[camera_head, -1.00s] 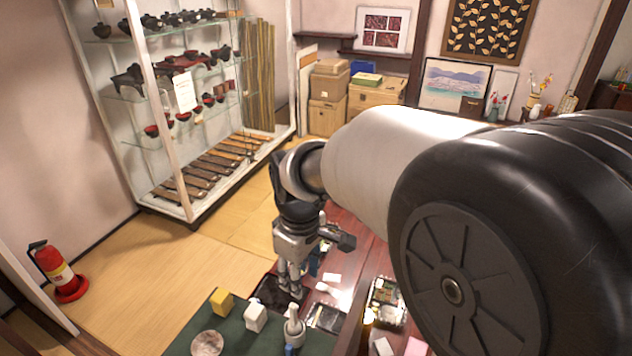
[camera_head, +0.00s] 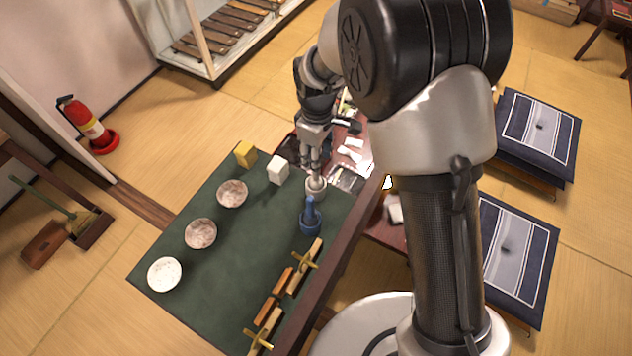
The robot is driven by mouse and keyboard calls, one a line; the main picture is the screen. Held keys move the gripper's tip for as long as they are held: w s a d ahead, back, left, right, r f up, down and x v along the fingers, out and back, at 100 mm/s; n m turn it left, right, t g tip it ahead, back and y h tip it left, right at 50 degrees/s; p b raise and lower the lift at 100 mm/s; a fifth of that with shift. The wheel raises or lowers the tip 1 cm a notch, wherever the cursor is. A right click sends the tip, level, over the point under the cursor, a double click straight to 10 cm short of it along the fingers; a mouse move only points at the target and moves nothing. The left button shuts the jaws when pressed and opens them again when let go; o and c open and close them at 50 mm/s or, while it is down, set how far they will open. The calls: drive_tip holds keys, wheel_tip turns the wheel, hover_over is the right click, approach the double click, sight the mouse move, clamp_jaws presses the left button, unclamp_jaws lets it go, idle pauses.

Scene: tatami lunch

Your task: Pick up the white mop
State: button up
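A small white mop-like piece (camera_head: 316,186) stands upright in a round pale base at the right edge of the green-topped table (camera_head: 255,262). A similar blue piece (camera_head: 310,217) stands just in front of it. My gripper (camera_head: 314,170) points down with its fingers right at the top of the white piece. The fingers overlap its upper part in the picture. I cannot tell whether they touch it or have closed on it.
A yellow block (camera_head: 245,154) and a white block (camera_head: 278,170) stand to the left of my gripper. Several speckled bowls line the table's left side. Wooden pieces with gold crosses (camera_head: 269,312) lie at the front right. Cushions (camera_head: 537,138) are on the right.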

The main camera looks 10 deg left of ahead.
sight(316, 177)
drive_tip(key=shift+a+f+b, duration=0.1)
drive_tip(key=shift+f+b, duration=1.05)
drive_tip(key=shift+f, duration=1.95)
drive_tip(key=shift+c, duration=0.3)
clamp_jaws()
